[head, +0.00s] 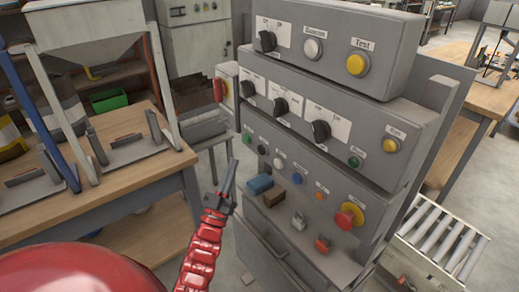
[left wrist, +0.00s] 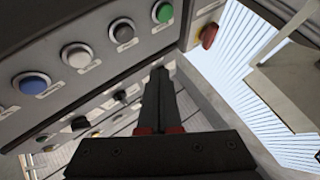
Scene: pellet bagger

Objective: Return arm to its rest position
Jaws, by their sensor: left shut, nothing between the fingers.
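My left gripper (head: 231,165) is on the red arm coming up from the bottom of the head view. Its dark fingers are closed together and empty, pointing up beside the left edge of the grey control cabinet (head: 300,232). In the left wrist view the shut fingers (left wrist: 160,75) point along a panel with a blue button (left wrist: 32,83), a white button (left wrist: 76,55), a black button (left wrist: 122,31) and a green button (left wrist: 163,12). A gap shows between fingers and panel. My right gripper is not in view.
The cabinet front carries rotary switches, a yellow Test button (head: 357,64) and a red emergency stop (head: 349,215). A red knob (head: 219,90) sticks out on its left side. A wooden workbench (head: 140,182) stands left, a roller conveyor (head: 438,240) right. Floor shows between bench and cabinet.

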